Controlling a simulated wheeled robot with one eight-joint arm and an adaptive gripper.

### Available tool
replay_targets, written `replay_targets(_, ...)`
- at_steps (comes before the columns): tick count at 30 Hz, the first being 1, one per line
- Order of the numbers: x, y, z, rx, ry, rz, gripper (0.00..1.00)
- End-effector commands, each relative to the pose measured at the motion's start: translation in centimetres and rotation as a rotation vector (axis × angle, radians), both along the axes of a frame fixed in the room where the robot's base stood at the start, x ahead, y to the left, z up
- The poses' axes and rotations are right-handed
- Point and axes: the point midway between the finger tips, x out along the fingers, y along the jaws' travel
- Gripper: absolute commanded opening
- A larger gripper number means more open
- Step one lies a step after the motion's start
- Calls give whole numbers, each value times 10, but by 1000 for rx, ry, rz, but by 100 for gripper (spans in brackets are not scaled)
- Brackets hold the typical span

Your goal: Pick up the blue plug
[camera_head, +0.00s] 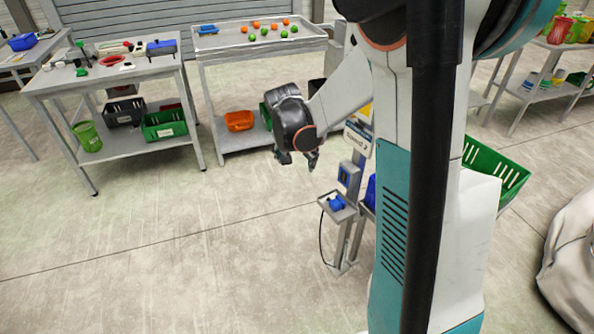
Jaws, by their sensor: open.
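A blue plug (336,203) rests on a small grey tray (347,214) fixed to a metal stand. A black cable hangs from the tray's left side down to the stand's foot. My gripper (299,163) points downward with its black fingers apart and nothing between them. It is above and to the left of the plug, clear of it. My arm hides part of the stand's right side.
A blue box (349,174) is mounted on the stand above the tray. Grey workbenches (110,79) with tools, bins and small balls stand at the back. A green crate (494,171) is at right. The floor at left is clear.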

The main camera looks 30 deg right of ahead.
Motion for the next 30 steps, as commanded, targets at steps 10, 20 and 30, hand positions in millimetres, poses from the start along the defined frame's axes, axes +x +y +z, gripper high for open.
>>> replay_targets(10, 27, -85, -106, -1, 18, -353, 70)
replay_targets(20, 17, -135, -191, -14, 22, -595, 70)
replay_targets(30, 13, -154, -236, -18, 22, -638, 70)
